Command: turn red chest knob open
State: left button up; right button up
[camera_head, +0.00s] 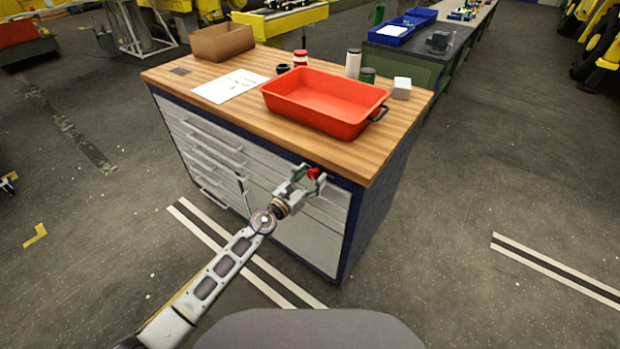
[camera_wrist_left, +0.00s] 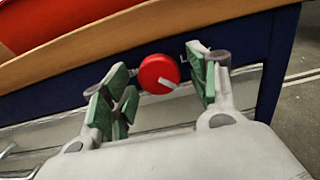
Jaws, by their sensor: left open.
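The red knob (camera_head: 314,173) sits on the front of the chest (camera_head: 270,190), just under the worktop near its right end. In the left wrist view the round red knob (camera_wrist_left: 159,72) shows a pale grey bar across its face, pointing to the lower right. My left gripper (camera_head: 308,178) is at the chest front by the knob. In the left wrist view its green-padded fingers (camera_wrist_left: 160,90) are open, one on each side of the knob, with gaps between pads and knob. My right gripper is not in view.
On the wooden worktop (camera_head: 215,110) stand a red tray (camera_head: 330,120), a cardboard box (camera_head: 222,42), a paper sheet (camera_head: 230,86), several small containers and a white block (camera_head: 401,88). Floor to the right of the chest is free.

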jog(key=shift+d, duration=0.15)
pick_arm(q)
jog(key=shift+c, duration=1.3)
jog(key=c, duration=0.7)
jog(key=shift+c, duration=0.2)
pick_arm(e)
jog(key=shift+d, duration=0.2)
